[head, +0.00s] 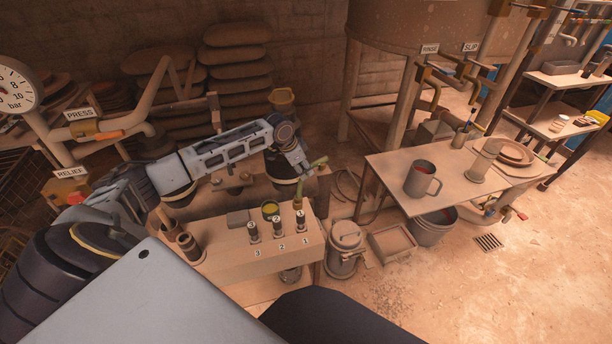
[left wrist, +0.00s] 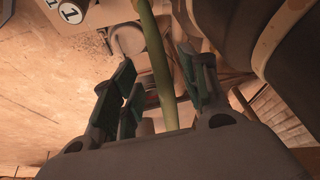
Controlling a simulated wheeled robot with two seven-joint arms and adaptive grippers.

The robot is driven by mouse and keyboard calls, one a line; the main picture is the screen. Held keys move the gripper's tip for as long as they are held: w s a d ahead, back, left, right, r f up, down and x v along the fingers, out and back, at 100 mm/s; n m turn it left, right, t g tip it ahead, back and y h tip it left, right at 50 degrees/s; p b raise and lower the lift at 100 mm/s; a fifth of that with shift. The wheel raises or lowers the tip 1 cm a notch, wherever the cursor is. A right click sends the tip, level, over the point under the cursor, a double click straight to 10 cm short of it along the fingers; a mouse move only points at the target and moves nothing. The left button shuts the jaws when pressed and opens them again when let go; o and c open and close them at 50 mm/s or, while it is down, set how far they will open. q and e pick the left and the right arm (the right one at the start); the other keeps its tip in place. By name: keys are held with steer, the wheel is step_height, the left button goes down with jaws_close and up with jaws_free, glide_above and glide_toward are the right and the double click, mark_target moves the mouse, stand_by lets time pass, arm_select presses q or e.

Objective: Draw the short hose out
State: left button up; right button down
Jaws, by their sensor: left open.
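A short green hose (head: 319,163) rises at a curve from near the position marked 1 (head: 301,220) on the pale bench block (head: 250,263). Its lower end is small and partly hidden in the head view. My left gripper (head: 299,188) is beside the hose, above the block's right end. In the left wrist view the hose (left wrist: 160,65) runs between the spread green-padded fingers of my left gripper (left wrist: 162,95). The jaws are open around it, and I see no grip on it. My right gripper is not in view.
Fittings marked 2 (head: 276,229) and 3 (head: 253,233) stand left of 1. A yellowish cup (head: 270,209) is behind them. A lidded can (head: 345,246) stands right of the block. A table (head: 400,184) with a mug (head: 421,180) is farther right.

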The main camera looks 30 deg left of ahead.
mark_target(305, 172)
arm_select(q)
steer(key=shift+x, duration=1)
steer(key=shift+b+x, duration=0.5)
steer(key=shift+x, duration=0.8)
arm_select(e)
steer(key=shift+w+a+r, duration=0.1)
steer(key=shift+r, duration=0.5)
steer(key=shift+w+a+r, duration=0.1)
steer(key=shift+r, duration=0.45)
arm_select(q)
jaws_close()
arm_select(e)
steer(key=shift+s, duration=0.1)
